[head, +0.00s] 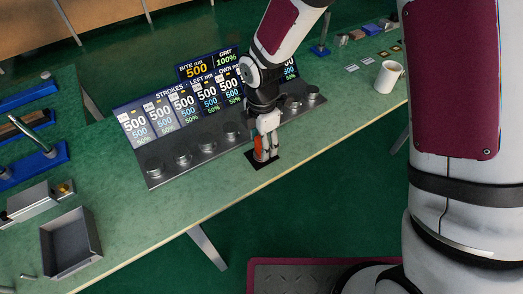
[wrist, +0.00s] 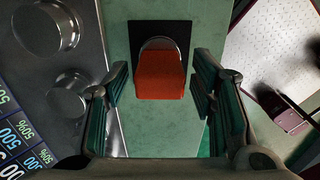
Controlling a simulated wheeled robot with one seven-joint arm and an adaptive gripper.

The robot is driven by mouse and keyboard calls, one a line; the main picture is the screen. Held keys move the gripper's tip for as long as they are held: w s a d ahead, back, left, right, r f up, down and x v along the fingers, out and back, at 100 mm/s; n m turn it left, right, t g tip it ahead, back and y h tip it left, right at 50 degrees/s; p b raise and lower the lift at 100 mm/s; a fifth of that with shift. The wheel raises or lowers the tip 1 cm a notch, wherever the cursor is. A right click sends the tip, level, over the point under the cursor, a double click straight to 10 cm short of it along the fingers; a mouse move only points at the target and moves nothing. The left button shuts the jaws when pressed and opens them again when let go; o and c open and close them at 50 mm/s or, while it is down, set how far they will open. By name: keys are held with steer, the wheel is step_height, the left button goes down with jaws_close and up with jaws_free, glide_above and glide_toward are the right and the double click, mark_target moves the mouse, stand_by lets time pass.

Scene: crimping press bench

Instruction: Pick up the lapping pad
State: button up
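The lapping pad, as I take it, is the orange-red block (wrist: 161,76) with a grey rounded part showing behind it. It stands on a black square (wrist: 175,29) on the bench. In the head view the orange piece (head: 258,143) is partly hidden by my gripper (head: 266,150), which is low over the black square (head: 262,163). In the wrist view my gripper (wrist: 161,85) is open. Its two fingers are on either side of the orange-red block, with a visible gap on each side.
A grey console (head: 155,172) with several round dishes and number displays (head: 195,90) stands close to the left and behind. The bench's front edge is near. A white mug (head: 389,76) is at right; a grey bin (head: 70,243) is at left.

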steer(key=c, duration=1)
steer(key=shift+o, duration=0.2)
steer(key=shift+r, duration=0.5)
steer(key=r, duration=0.2)
steer(key=shift+s+r, duration=0.3)
steer(key=shift+r, duration=0.1)
steer(key=s+a+r, duration=0.1)
steer(key=s, duration=1.4)
steer(key=shift+s+a, duration=0.2)
steer(key=shift+a, duration=0.1)
steer(key=shift+r, duration=0.1)
